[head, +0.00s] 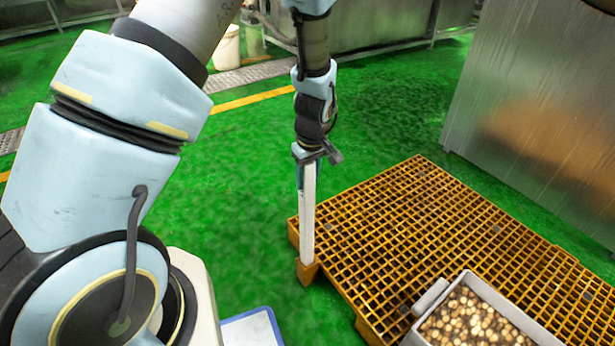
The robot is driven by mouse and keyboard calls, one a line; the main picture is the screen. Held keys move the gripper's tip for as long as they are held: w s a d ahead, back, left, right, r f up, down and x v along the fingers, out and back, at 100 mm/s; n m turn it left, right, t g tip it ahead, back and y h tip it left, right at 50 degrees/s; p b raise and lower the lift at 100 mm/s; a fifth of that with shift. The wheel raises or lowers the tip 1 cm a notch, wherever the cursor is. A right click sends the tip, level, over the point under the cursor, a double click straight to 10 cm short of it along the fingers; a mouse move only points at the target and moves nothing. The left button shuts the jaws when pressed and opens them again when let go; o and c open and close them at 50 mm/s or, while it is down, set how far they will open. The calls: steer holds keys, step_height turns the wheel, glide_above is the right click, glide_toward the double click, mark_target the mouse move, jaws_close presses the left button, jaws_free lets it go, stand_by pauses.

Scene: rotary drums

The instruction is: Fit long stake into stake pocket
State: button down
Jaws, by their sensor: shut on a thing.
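My gripper (316,156) points down and is shut on the upper end of the long stake (308,215). The stake is a white, narrow bar and hangs about upright at the near left corner of the orange pallet. Its lower end meets the top of a small orange block, which looks like the stake pocket (306,273), at that corner. I cannot tell whether the tip is inside the pocket or only at its mouth. The fingers partly hide the stake's top.
The orange grid pallet (400,215) lies on the green floor. A grey crate (434,297) of round pale and brown pieces stands on its near right part. A large metal cabinet (540,110) stands at the right. Open floor lies behind the stake.

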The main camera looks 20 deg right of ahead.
mark_target(308, 201)
steer(key=shift+f+b, duration=2.45)
steer(key=shift+f, duration=1.95)
steer(key=shift+c, duration=1.6)
jaws_free()
steer(key=r, duration=0.3)
steer(key=s+r+p, duration=0.1)
steer(key=r, duration=0.3)
steer(key=r+p, duration=0.1)
steer(key=r, duration=0.2)
steer(key=shift+s+d+r, duration=0.1)
steer(key=shift+s+r, duration=0.05)
steer(key=shift+r, duration=0.25)
steer(key=w+a+r+m, duration=0.15)
steer(key=a+r, duration=0.25)
steer(key=a, duration=0.4)
steer(key=w+a+r, duration=0.2)
steer(key=a+r, duration=0.3)
steer(key=a, duration=0.2)
steer(key=s+a+r+m, duration=0.1)
steer(key=s+a+r, duration=0.2)
steer(key=a, duration=0.5)
steer(key=s+a+r+m, duration=0.1)
steer(key=s+a+r, duration=0.2)
steer(key=a, duration=0.5)
step_height(308, 201, up, 24)
steer(key=p, duration=2.4)
steer(key=shift+d, duration=0.25)
